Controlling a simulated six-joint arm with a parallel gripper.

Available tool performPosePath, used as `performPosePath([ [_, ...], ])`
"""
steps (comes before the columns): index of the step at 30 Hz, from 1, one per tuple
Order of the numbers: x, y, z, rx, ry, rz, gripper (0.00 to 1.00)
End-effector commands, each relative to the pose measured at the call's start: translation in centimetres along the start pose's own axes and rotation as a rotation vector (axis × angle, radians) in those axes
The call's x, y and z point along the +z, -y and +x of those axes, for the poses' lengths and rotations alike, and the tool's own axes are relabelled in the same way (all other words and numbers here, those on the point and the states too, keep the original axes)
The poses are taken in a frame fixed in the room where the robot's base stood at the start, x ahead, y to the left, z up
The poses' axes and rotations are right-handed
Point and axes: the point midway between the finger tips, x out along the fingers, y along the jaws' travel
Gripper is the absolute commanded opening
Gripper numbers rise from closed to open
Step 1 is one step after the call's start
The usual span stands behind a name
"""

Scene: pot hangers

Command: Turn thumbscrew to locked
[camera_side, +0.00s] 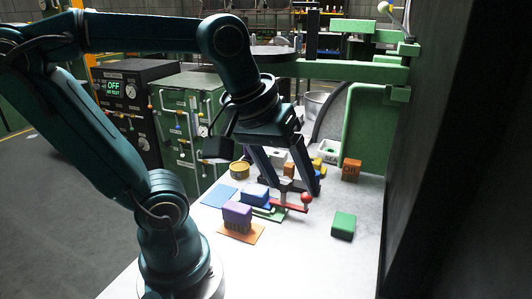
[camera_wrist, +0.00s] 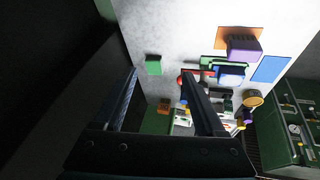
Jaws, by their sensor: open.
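My gripper (camera_side: 296,190) points down over the white table, its two dark fingers spread apart. Nothing shows held between them. Just below and between the fingertips in the side view is a red lever (camera_side: 288,206) with a red ball knob (camera_side: 306,197), on a green base (camera_side: 268,214). A small grey piece (camera_side: 287,184) shows between the fingers; I cannot tell whether it is the thumbscrew or which way it is turned. In the wrist view my gripper (camera_wrist: 162,76) is open, and the red knob (camera_wrist: 180,80) sits beside the right finger, which partly hides the lever.
A purple block (camera_side: 237,213) stands on an orange mat (camera_side: 243,235), with a blue block (camera_side: 255,195) beside the lever. A green block (camera_side: 343,225), an orange block (camera_side: 351,170) and a yellow cylinder (camera_side: 239,169) stand around. A dark wall (camera_side: 440,180) bounds the right.

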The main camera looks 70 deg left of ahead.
Motion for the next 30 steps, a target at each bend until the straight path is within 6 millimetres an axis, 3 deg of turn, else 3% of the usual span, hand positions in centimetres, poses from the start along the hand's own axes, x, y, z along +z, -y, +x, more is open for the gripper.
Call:
performPosePath([
  [8, -6.4, 1.7, 1.8, -0.16, 0.079, -0.57, 0.72],
  [15, -10.8, 5.9, 5.2, -0.306, 0.14, -0.962, 0.72],
  [22, -11.8, 9.3, 7.8, -0.38, 0.195, -1.085, 0.72],
  [30, -10.8, 10.5, 10.0, -0.396, 0.211, -1.106, 0.72],
])
